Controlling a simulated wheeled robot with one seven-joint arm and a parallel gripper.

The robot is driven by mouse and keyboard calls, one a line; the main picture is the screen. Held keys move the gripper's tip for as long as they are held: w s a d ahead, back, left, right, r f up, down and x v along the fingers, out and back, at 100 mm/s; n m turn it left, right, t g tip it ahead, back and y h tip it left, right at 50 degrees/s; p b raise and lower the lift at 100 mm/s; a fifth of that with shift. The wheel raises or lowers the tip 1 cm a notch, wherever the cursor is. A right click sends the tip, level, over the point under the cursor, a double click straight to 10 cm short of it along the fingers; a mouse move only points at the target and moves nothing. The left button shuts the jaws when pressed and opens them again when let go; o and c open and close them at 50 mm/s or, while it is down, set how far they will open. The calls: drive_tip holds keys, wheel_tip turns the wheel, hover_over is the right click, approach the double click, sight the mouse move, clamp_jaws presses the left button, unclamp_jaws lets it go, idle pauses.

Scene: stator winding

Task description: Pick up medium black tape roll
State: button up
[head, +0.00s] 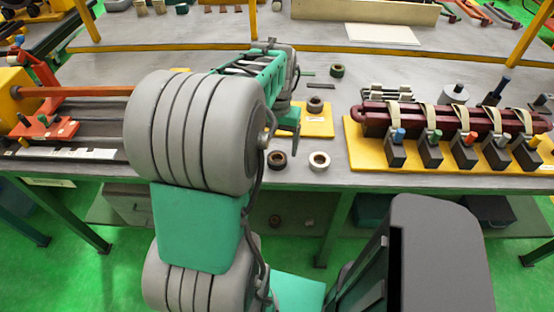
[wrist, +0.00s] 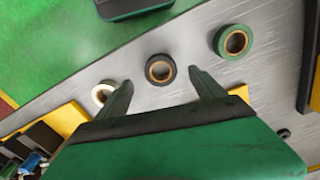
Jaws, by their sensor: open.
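A black tape roll (wrist: 160,69) with a tan core lies flat on the grey table. It also shows in the head view (head: 277,160), near the table's front edge. My gripper (wrist: 160,76) is open and empty, its two fingers spread to either side of the roll's near part in the wrist view. I cannot tell how high above the table the fingertips are. Another dark roll (head: 315,104) lies on a yellow board. My arm hides part of the table in the head view.
A white roll (wrist: 103,92) lies left of the black roll and a green roll (wrist: 231,41) lies right of it in the wrist view. The yellow board (head: 317,126) is behind. A stand with a dark red bar (head: 440,117) is at the right.

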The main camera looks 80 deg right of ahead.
sight(277, 155)
drive_tip(key=f, duration=0.5)
drive_tip(key=shift+d+p, duration=0.2)
drive_tip(key=shift+p, duration=0.1)
drive_tip(key=shift+c, duration=0.6)
drive_tip(key=c, duration=1.4)
